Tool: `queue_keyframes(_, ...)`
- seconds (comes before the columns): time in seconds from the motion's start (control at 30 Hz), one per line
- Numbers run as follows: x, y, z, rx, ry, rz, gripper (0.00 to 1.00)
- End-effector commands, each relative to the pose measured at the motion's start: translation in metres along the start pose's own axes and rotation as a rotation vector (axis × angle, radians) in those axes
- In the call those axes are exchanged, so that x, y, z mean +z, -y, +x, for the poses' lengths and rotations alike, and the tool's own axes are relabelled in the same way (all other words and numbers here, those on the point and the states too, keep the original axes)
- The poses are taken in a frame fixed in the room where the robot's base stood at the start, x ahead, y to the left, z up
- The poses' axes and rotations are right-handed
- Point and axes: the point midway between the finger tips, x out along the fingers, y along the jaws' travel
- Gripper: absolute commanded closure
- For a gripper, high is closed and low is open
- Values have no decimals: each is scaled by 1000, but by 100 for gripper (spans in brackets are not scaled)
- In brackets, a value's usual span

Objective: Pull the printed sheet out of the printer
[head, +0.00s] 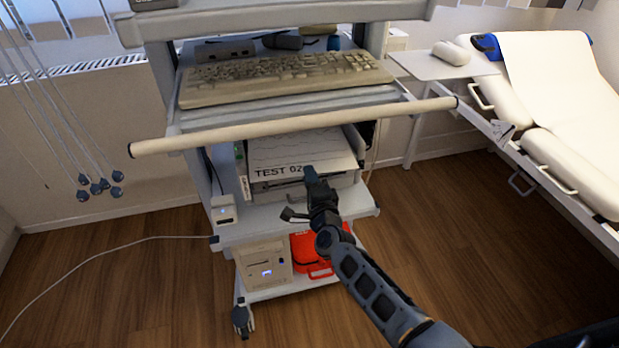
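The printer (262,190) stands on the middle shelf of a grey cart, below the keyboard shelf. A white printed sheet (275,152) lies on top of its front opening, with "TEST 02" and faint trace lines on it. My gripper (298,195) is at the front right of the printer, close to the sheet's front edge. One dark finger points up beside the end of the lettering, and another part reaches left below it. The fingers look spread with nothing visible between them. I cannot tell whether a finger touches the sheet or printer.
A handle bar (300,124) crosses the cart front above the printer. A keyboard (285,78) sits above it. A small white box (223,209) stands left of the printer. A red bag (312,253) is below. An examination bed (560,130) stands right. The floor in front is clear.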

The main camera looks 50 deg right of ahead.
Motion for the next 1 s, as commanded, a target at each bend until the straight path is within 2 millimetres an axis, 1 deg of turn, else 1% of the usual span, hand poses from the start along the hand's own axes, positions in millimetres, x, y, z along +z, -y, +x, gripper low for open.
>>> queue_keyframes(0.17,0,0,0,0,0,0,77)
queue_keyframes(0.67,0,0,0,0,0,0,100)
queue_keyframes(1.0,0,0,0,0,0,0,100)
